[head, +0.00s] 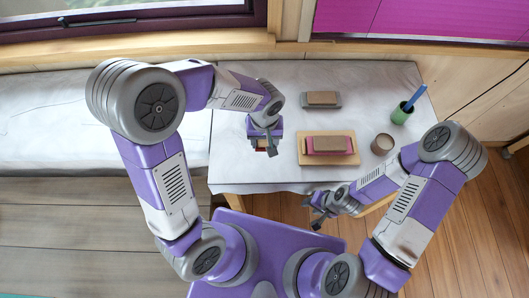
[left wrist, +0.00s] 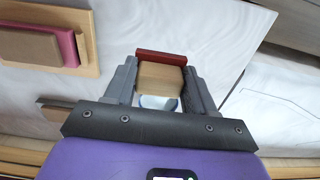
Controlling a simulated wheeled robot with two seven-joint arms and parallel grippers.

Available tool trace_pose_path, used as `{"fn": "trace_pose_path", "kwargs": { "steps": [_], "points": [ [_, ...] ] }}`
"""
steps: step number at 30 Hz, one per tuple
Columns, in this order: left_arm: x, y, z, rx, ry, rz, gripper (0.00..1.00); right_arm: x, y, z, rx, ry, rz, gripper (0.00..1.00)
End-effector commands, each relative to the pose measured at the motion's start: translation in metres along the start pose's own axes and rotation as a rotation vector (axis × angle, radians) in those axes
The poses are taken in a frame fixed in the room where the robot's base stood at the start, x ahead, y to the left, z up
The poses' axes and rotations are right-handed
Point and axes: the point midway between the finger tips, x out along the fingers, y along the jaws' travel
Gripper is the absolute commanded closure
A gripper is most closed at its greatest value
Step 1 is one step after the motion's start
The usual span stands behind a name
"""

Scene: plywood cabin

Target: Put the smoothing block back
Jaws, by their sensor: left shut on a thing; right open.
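My left gripper (head: 265,146) is shut on a small block, over the left part of the white-covered table (head: 235,172). In the left wrist view the block (left wrist: 160,77) is tan with a red strip along one edge, between the two fingers (left wrist: 160,88). A small white and blue shape shows beside it, unclear what. Whether the block touches the table I cannot tell. A wooden board (head: 303,157) to the right bears a pink block with a brown top (head: 328,145); they also show in the left wrist view (left wrist: 68,46). My right gripper (head: 316,212) is open and empty near the front edge.
A grey block with a brown top (head: 321,99) lies behind the board. A green cup (head: 400,115) with a blue stick and a brown round pot (head: 382,144) stand at the right. A window ledge (head: 140,48) runs behind. The table's left part is clear.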

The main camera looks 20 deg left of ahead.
Motion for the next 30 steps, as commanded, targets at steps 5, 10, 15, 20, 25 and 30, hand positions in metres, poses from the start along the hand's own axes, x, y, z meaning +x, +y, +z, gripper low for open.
{"fn": "trace_pose_path", "kwargs": {
  "steps": [5,10,15,20,25,30],
  "points": [
    [0.037,-0.001,0.001,-0.001,-0.006,-0.004,0.74,0.006,0.002,0.000,0.000,-0.001,0.000,0.57],
    [0.052,-0.001,0.000,-0.001,-0.004,-0.003,0.74,0.007,0.003,0.000,0.000,-0.001,0.000,0.57],
    [0.077,-0.001,0.001,0.000,-0.005,-0.004,0.74,0.010,0.004,0.000,0.000,0.000,0.000,0.57],
    [0.086,0.000,0.000,-0.001,-0.002,-0.001,0.74,0.011,0.004,0.000,0.000,0.000,0.000,0.57],
    [0.086,0.000,0.000,-0.001,-0.001,0.000,0.74,0.010,0.004,0.000,0.000,0.000,0.000,0.57],
    [0.090,0.000,0.000,-0.001,-0.001,0.000,0.74,0.015,0.006,-0.001,0.000,0.000,0.000,0.57]
  ]
}}
